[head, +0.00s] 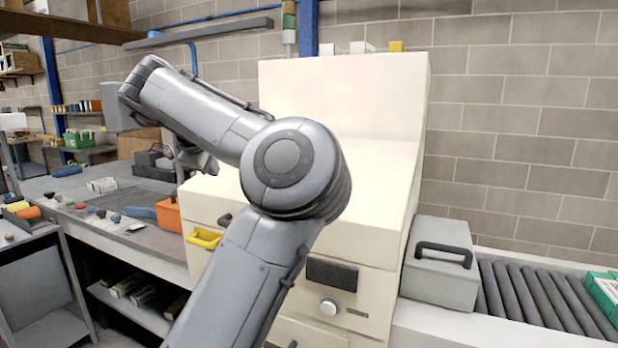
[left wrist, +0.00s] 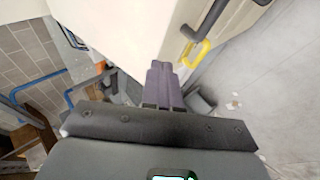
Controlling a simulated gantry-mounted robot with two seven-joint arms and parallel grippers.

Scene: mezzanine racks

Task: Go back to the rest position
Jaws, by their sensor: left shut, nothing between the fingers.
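My left arm rises from the bottom of the head view, bends at a large round joint and reaches back to the left. Part of my left gripper (head: 207,165) shows below the forearm, in front of the cream machine's left side. In the left wrist view the two purple-grey fingers of my left gripper (left wrist: 164,72) lie together, shut and empty. They point toward the cream machine (left wrist: 120,30), near its yellow pull (left wrist: 197,54); I cannot tell the exact gap. My right gripper is in neither view.
The cream machine (head: 372,180) stands close behind my arm, its yellow pull (head: 203,238) at left. A workbench (head: 150,250) with an orange bin (head: 168,215) lies left. A grey box with a black handle (head: 438,285) and a roller conveyor (head: 540,300) stand right.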

